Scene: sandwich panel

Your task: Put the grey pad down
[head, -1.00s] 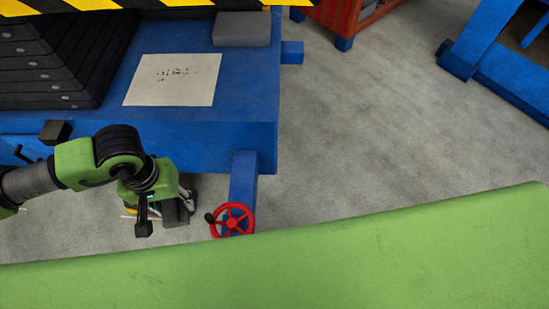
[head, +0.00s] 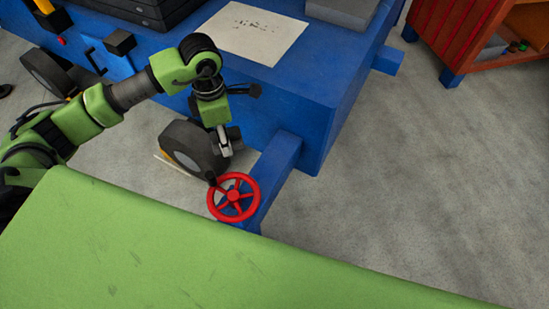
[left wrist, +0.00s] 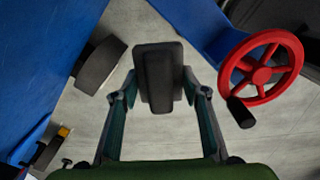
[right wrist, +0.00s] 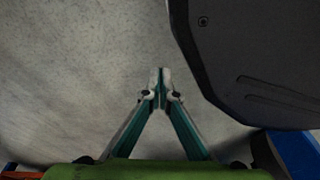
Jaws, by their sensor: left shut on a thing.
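My left gripper (left wrist: 160,92) is shut on a dark grey pad (left wrist: 156,70), with one finger on each side of it in the left wrist view. In the head view the left gripper (head: 226,146) hangs beside the blue machine's front side, just above and behind the red handwheel in the picture. The pad is small and partly hidden there. Grey floor lies behind the pad in the left wrist view. My right gripper (right wrist: 160,76) has its fingertips together with nothing between them; it is outside the head view.
The red handwheel (head: 233,196) shows close on the right in the left wrist view (left wrist: 261,68). A black wheel (head: 184,140) stands near the gripper. The blue machine (head: 290,85) carries a paper sheet (head: 254,33) and a grey block (head: 340,10). A red cabinet (head: 455,40) stands right.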

